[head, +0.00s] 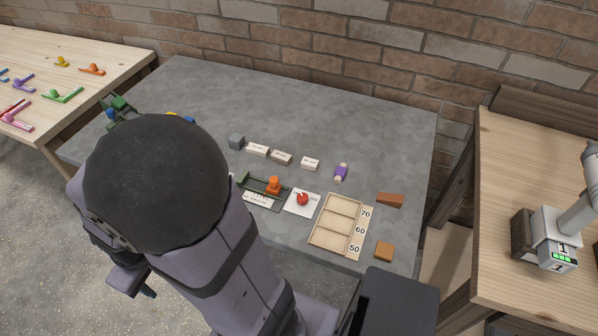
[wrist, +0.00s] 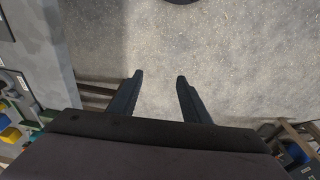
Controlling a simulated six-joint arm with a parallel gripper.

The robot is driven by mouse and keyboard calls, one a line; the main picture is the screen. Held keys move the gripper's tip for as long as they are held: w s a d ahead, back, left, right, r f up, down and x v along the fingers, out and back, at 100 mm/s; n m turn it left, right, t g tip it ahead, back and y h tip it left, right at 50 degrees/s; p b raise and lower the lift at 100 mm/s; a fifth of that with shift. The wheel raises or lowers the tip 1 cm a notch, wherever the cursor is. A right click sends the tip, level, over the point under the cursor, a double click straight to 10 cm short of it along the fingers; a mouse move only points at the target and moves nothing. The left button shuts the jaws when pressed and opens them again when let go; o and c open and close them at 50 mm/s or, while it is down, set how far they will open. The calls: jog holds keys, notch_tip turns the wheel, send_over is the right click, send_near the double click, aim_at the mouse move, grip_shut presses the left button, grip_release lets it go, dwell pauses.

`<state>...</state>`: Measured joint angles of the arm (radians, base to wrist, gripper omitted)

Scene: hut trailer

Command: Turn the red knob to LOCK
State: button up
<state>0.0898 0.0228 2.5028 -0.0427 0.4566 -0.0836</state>
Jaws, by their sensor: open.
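The red knob (head: 302,199) sits on a white labelled plate (head: 296,209) near the front of the grey table. The plate's lettering is too small to read, so I cannot tell which mark the knob points to. My gripper is open and empty in the wrist view (wrist: 158,92), its two fingers apart above bare concrete floor. In the head view my gripper (head: 148,290) shows partly, low on the left, off the table's front edge and well left of the knob. My arm covers the table's front left part. The knob does not show in the wrist view.
Left of the knob is a green tray (head: 247,184) with an orange piece (head: 273,185). Right of it is a wooden tray (head: 333,224) marked 70, 60, 50. White blocks (head: 281,158), a purple cylinder (head: 341,172) and brown blocks (head: 390,200) stand around. The back of the table is clear.

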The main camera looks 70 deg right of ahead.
jog(key=d+r+p, duration=0.4)
jog(key=d+r, duration=0.1)
jog(key=n+g, duration=0.3)
jog(key=g, duration=0.3)
send_near(301, 197)
jog(key=f, duration=0.1)
jog(key=shift+h, duration=0.4)
jog(key=shift+a+p+x, duration=0.2)
jog(key=shift+p+x, duration=0.55)
jog(key=shift+x, duration=2.9)
jog(key=shift+s, duration=0.2)
jog(key=c, duration=1)
